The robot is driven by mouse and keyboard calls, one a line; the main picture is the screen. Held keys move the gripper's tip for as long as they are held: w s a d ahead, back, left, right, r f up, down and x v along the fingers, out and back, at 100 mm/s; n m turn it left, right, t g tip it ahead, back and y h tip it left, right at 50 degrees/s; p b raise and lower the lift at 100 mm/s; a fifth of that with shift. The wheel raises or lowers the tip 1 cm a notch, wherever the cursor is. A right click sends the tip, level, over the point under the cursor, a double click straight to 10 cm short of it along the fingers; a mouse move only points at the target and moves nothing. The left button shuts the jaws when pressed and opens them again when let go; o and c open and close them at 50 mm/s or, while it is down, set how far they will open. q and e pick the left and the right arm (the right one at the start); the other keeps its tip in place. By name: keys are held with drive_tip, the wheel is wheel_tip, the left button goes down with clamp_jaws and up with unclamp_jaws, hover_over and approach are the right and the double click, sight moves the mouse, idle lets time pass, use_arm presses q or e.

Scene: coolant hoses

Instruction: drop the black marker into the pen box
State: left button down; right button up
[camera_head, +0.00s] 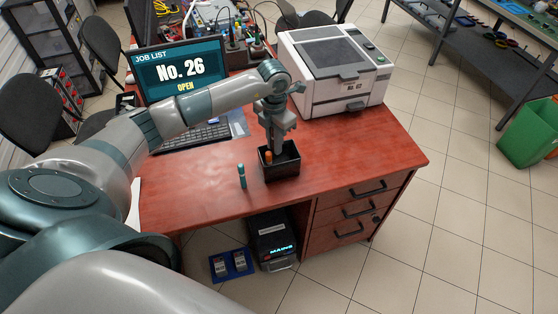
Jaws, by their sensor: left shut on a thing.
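The black pen box (280,171) stands open on the red-brown desk, near its front edge. My left gripper (279,143) points down over the box, its tips at about the opening. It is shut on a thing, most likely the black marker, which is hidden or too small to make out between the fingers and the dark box. An orange-topped marker (267,157) shows in the left part of the box. A teal marker (241,176) stands upright on the desk, left of the box. My right gripper is out of view.
A white printer (335,70) stands at the right back of the desk (370,145). A monitor (180,72) and keyboard (192,137) are at the left back. Desk right of the box is clear. A green bin (527,135) stands on the floor at far right.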

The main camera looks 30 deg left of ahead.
sight(274, 156)
use_arm(q)
drive_tip(key=shift+a, duration=0.1)
drive_tip(key=shift+f, duration=0.15)
drive_tip(key=shift+f+b, duration=1.55)
drive_tip(key=shift+f, duration=1.35)
drive_tip(key=c, duration=1.6)
unclamp_jaws()
